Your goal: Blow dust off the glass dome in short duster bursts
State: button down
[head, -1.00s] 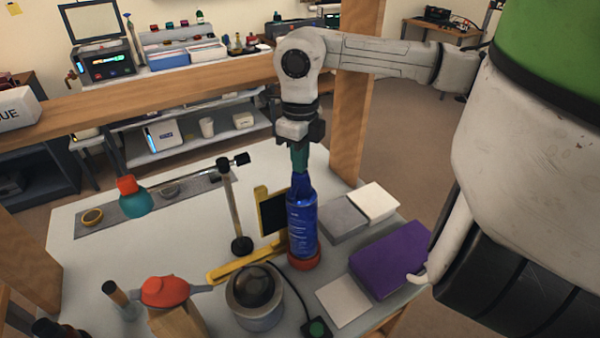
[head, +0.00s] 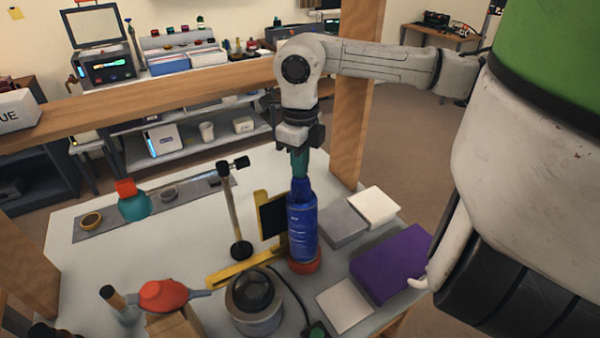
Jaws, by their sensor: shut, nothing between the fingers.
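The dome (head: 250,290) is dark and rounded, on a round grey base (head: 256,321) at the front middle of the table. A blue can (head: 303,230) with a red bottom ring, likely the duster, stands upright to the right of and behind it. My gripper (head: 299,174) points down directly over the can. Its green-teal fingers are shut with nothing between them, at the can's narrow top. I cannot tell whether they touch it. Dust on the dome is too small to make out.
A purple block (head: 390,262), a grey block (head: 342,222) and white pads (head: 345,305) lie right of the can. A black-clamped stand (head: 236,215) and yellow bracket (head: 262,215) are close left. A red bulb (head: 163,295) lies front left.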

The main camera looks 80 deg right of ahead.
jog(key=shift+r, duration=1.55)
jog(key=shift+f, duration=0.25)
dwell(2.6)
jog(key=shift+f+b, duration=1.35)
jog(key=shift+b, duration=0.2)
jog(key=shift+r, duration=0.1)
dwell(0.4)
jog(key=shift+r+p, duration=0.4)
jog(key=shift+r, duration=1.1)
